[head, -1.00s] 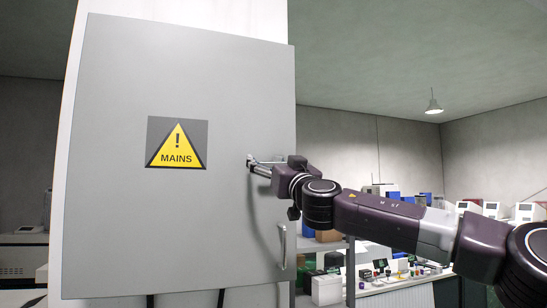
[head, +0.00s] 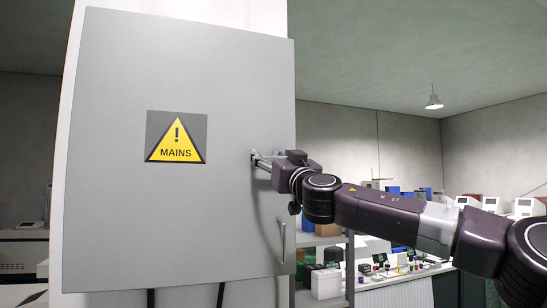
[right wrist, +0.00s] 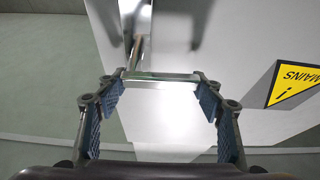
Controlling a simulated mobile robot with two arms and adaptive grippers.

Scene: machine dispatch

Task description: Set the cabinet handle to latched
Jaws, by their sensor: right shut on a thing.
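The grey cabinet door (head: 120,220) fills the left half of the head view and looks closed. The cabinet handle (right wrist: 160,77) is a shiny bar near the door's right edge; in the head view it is small and mostly hidden by the fingers. My right gripper (head: 257,159) reaches it from the right, close to the door face, and is shut on it. In the right wrist view the bar spans between the two blue-padded fingers, with a shiny post behind it. Its exact angle is hard to tell. My left gripper is not in view.
A yellow MAINS warning sign (head: 177,138) is on the door, left of the handle. A curved pull grip (head: 283,243) sits lower on the door's right edge. Behind are shelves (head: 322,240) and a bench (head: 400,277) with several small items.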

